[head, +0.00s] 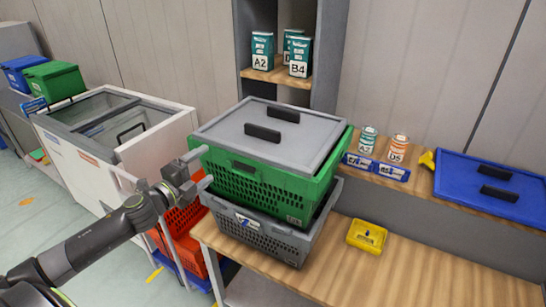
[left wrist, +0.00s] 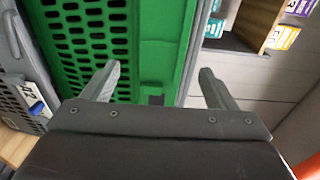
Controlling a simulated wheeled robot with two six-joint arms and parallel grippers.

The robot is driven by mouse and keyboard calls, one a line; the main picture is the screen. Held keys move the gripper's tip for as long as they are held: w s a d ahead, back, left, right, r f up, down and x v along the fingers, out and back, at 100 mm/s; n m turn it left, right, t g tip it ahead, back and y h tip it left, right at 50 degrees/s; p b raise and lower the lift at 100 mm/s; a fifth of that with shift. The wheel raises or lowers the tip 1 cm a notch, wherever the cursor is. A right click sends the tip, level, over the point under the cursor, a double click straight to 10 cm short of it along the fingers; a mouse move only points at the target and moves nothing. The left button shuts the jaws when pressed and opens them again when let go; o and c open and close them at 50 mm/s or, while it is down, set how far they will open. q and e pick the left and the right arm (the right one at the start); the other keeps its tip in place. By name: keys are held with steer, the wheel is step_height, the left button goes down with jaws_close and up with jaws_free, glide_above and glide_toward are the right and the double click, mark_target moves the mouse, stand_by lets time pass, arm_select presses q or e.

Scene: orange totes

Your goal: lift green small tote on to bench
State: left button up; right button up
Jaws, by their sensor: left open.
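A green tote (head: 255,189) with perforated sides and a grey lid (head: 250,121) sits on a grey tote (head: 262,234) on the wooden bench (head: 380,275). My left gripper (head: 200,168) is open at the green tote's left end. In the left wrist view, the green tote (left wrist: 95,40) fills the upper middle. One finger lies over its perforated wall and the other beyond its rim, so the rim is between the open fingers (left wrist: 157,87). I cannot tell whether they touch it. My right gripper is not in view.
Red-orange totes (head: 180,232) stand low beside the bench. A yellow box (head: 367,236) lies on it. A shelf behind holds cans (head: 368,140) and a blue lid (head: 490,185). A white chest (head: 110,135) and a small green box (head: 55,82) are left. Bench front right is clear.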

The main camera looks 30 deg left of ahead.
mark_target(218, 156)
arm_select(q)
steer(key=shift+w+d, duration=0.1)
steer(key=shift+w, duration=0.3)
steer(key=shift+w+d+r+b, duration=0.1)
steer(key=shift+w+d+b, duration=0.1)
steer(key=shift+w+b, duration=1.15)
steer(key=shift+w, duration=0.25)
jaws_close()
steer(key=shift+w+d+r, duration=0.1)
steer(key=shift+d+r, duration=0.05)
